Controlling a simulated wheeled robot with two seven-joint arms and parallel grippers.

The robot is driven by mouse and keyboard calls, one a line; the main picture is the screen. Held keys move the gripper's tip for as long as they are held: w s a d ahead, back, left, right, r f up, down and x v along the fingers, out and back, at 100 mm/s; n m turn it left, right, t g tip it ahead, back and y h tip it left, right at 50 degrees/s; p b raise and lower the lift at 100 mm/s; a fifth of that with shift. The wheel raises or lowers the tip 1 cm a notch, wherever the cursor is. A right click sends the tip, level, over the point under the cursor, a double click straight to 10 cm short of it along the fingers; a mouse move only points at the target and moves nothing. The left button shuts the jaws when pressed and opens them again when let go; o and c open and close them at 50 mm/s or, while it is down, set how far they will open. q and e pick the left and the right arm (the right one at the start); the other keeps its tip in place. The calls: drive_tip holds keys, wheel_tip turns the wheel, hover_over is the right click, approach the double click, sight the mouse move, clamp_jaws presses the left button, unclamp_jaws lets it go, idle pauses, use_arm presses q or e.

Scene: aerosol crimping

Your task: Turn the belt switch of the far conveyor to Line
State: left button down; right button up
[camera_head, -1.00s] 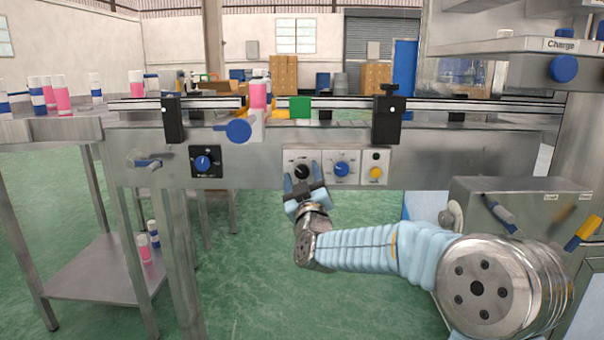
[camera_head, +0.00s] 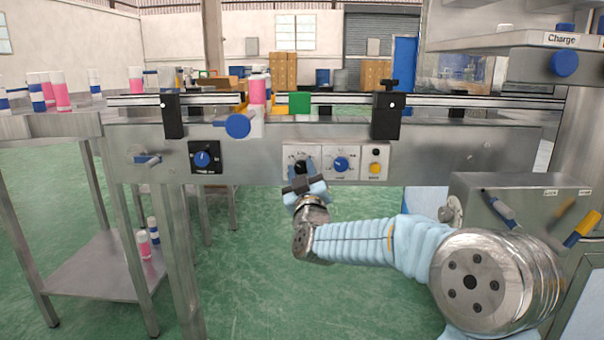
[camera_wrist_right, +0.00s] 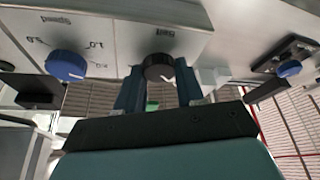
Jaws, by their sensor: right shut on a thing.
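The belt switch is a black knob (camera_head: 301,167) on a pale plate on the conveyor's (camera_head: 262,150) front face. In the right wrist view the black knob (camera_wrist_right: 159,67) sits between the two fingers, under the label "Belt", with a white pointer mark on it. My right gripper (camera_head: 302,172) reaches up to it from below and is shut on it; it also shows in the wrist view (camera_wrist_right: 158,88). The fingers hide part of the knob and its plate in the head view, so I cannot read the setting. My left gripper is not in view.
Right of the switch are a blue speed knob (camera_head: 341,164) and a yellow button (camera_head: 375,168). A black-plated blue knob (camera_head: 204,159) is to the left. A pink can (camera_head: 257,90) stands on the belt. A grey box (camera_head: 520,220) stands at right.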

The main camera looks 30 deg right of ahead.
drive_tip(key=shift+f+m+h+b, duration=0.25)
drive_tip(key=shift+m+h+b, duration=0.05)
drive_tip(key=shift+m+b, duration=0.35)
drive_tip(key=m+g+h+b, duration=0.1)
drive_tip(key=m+h+b, duration=0.1)
drive_tip(key=m+b, duration=0.1)
drive_tip(key=shift+a+m+b, duration=0.1)
drive_tip(key=shift+m+b, duration=0.3)
drive_tip(key=shift+m, duration=0.35)
drive_tip(key=m+g+h+b, duration=0.1)
drive_tip(key=m, duration=0.2)
drive_tip(key=shift+m+h, duration=0.4)
drive_tip(key=shift+w+r+m+g+h+b, duration=0.1)
drive_tip(key=shift+m+g+h+b, duration=0.35)
drive_tip(key=shift+m, duration=0.6)
drive_tip(key=shift+r+m+g+h+b, duration=0.1)
drive_tip(key=shift+m+g+h+b, duration=0.35)
drive_tip(key=shift+m, duration=0.6)
drive_tip(key=o, duration=1)
drive_tip(key=shift+o, duration=0.2)
